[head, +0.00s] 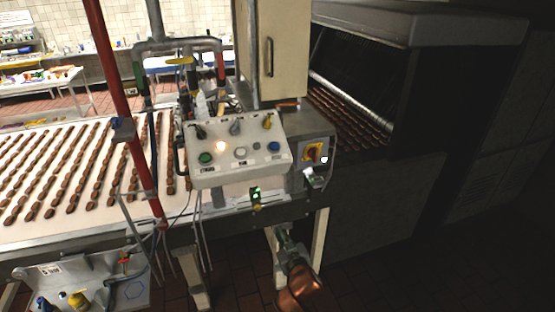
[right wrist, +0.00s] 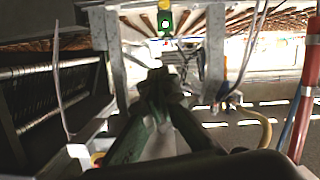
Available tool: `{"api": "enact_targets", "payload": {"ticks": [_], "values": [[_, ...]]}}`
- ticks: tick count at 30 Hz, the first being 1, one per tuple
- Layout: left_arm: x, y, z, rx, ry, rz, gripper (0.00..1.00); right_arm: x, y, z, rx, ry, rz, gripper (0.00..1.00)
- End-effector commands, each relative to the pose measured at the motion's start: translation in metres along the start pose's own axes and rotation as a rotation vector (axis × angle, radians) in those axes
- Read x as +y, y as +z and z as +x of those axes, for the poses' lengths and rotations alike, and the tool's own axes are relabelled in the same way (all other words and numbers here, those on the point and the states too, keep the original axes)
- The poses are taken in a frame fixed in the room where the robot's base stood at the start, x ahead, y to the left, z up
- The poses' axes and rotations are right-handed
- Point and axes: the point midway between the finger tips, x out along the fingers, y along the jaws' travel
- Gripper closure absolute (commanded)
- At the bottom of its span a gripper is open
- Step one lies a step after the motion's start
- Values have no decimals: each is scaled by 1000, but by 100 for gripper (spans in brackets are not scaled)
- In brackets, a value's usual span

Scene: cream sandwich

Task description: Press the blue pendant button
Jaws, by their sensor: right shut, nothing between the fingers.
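The blue button (head: 273,147) sits at the right end of the lower row on the white slanted pendant box (head: 238,176). My right gripper (head: 283,236) is below and in front of the pendant box, under the conveyor's edge, apart from the button. In the right wrist view the right gripper's dark fingers (right wrist: 160,82) are together, with nothing held. The blue button does not show in the right wrist view. My left gripper is not in view.
A green button (head: 205,158), white button (head: 240,152) and glowing lamp (head: 221,146) share the panel. A small green-lit device (head: 256,195) hangs below the box and shows in the wrist view (right wrist: 165,22). A red post (head: 118,100) stands left; a rotary switch (head: 314,152) is at right.

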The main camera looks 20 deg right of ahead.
Motion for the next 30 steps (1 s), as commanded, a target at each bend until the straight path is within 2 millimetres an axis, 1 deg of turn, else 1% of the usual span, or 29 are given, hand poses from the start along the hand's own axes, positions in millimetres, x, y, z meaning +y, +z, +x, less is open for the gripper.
{"api": "enact_targets", "payload": {"ticks": [1, 2, 3, 5, 6, 9, 10, 12, 14, 16, 26, 30], "values": [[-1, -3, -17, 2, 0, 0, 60, 6, -69, -22, 81, 9, 18, 100], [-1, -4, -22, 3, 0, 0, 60, 10, -102, -35, 123, 16, 29, 100], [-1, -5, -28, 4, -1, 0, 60, 14, -141, -53, 176, 23, 46, 100], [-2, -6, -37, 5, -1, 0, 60, 21, -193, -83, 252, 33, 73, 100], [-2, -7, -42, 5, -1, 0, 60, 26, -223, -102, 298, 38, 92, 100], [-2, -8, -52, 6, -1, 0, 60, 36, -278, -146, 391, 47, 134, 100], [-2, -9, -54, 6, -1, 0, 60, 39, -291, -157, 414, 48, 145, 100], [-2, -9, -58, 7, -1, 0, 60, 44, -311, -176, 452, 51, 164, 100], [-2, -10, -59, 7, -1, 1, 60, 46, -321, -188, 474, 51, 176, 100], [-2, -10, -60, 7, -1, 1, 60, 48, -327, -194, 487, 52, 184, 100], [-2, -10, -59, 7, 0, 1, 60, 48, -327, -195, 490, 53, 185, 100], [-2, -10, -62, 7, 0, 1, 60, 49, -331, -188, 489, 53, 183, 100]]}}
